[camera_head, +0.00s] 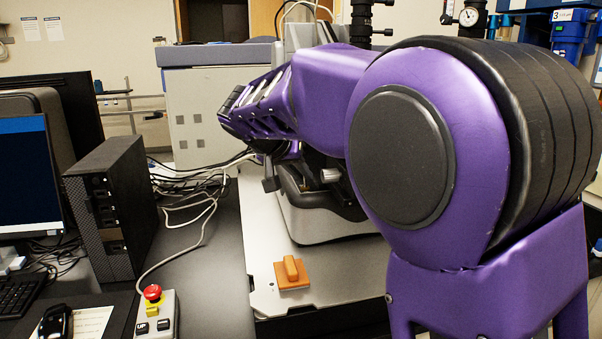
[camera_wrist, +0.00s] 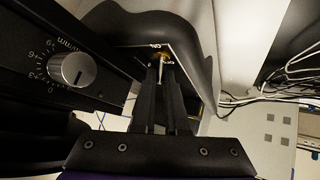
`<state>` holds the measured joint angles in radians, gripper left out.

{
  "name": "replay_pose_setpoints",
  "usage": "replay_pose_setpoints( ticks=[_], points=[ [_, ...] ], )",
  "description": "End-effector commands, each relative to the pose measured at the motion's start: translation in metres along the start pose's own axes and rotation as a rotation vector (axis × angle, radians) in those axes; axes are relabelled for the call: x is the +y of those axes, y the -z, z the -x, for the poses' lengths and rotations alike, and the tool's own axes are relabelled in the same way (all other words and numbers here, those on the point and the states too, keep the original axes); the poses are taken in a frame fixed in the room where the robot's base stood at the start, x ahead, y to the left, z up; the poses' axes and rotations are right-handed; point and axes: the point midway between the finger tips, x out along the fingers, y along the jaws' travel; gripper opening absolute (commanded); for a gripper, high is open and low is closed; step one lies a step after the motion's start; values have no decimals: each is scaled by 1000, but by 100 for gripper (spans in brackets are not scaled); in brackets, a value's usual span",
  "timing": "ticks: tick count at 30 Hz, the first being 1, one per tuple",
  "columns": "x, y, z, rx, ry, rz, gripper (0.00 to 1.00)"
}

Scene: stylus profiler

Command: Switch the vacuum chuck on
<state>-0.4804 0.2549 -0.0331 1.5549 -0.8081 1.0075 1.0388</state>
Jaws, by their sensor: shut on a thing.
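A small metal toggle lever (camera_wrist: 161,66) with a brass-coloured base stands on the dark side of the profiler. In the head view the profiler (camera_head: 325,226) stands on a pale base plate, partly behind my purple arm. The lever and fingertips cannot be made out there.
A silver knob (camera_wrist: 72,68) with a numbered scale is left of my fingers in the wrist view. An orange block (camera_head: 291,272) lies on the front of the plate. A control box (camera_head: 156,318) with a red button, a computer tower (camera_head: 113,208) and loose cables are at left.

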Motion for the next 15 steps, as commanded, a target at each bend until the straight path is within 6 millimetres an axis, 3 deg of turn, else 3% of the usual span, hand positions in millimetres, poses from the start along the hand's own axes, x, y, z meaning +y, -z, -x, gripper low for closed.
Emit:
replay_pose_setpoints(
  ticks=[15],
  points=[
    [2, -9, -1, 147, 41, -87, 0]
  ],
)
